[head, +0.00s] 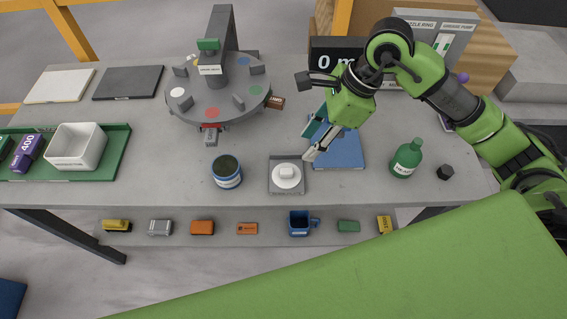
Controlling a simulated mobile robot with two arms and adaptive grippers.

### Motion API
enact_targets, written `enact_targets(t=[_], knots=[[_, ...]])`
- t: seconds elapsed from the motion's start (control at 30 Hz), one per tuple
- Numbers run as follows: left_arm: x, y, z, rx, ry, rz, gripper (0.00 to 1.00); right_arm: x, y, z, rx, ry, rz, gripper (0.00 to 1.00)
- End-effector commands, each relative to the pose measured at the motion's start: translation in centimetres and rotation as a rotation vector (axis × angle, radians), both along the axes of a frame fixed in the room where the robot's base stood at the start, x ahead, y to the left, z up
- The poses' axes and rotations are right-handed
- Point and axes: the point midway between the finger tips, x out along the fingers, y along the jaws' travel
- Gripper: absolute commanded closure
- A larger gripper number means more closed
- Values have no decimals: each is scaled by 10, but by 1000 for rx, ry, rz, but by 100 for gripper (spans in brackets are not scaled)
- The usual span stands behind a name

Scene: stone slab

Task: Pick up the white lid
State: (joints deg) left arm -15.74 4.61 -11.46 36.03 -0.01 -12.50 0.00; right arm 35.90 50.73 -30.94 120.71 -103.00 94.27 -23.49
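The white lid (287,174) is round with a raised block-shaped knob. It lies on a small grey square tray (286,189) near the front edge of the slab. My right gripper (306,148) reaches in from the right and hangs just up and right of the lid, apart from it. Its fingers point down and left, with a gap between them and nothing seen in it. My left gripper is not in view.
A blue-and-white open can (227,172) stands left of the tray. A blue mat (340,152) lies right of it, partly under my gripper. A green bottle (406,158) and black nut (445,172) stand farther right. A grey turntable (218,100) stands behind.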

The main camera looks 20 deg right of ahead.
Motion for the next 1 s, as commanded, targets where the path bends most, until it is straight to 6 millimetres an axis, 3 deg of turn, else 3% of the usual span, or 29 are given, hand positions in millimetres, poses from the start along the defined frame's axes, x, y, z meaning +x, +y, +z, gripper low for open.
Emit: enact_targets(t=[0.2, 0.33, 0.47, 0.7, 0.8, 1.0], knots=[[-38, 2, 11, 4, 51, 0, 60, 3, 18, -39, 4, 6, 3, 65], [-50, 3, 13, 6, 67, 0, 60, 5, 24, -55, 4, 3, 1, 65], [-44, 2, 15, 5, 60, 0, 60, 7, 26, -62, 3, 2, 2, 65], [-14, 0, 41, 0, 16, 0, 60, 14, 39, -86, 6, 6, 1, 65], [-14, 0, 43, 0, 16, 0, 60, 15, 43, -101, 4, 4, 0, 65], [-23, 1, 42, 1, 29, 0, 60, 17, 45, -109, 2, 0, 2, 65]])
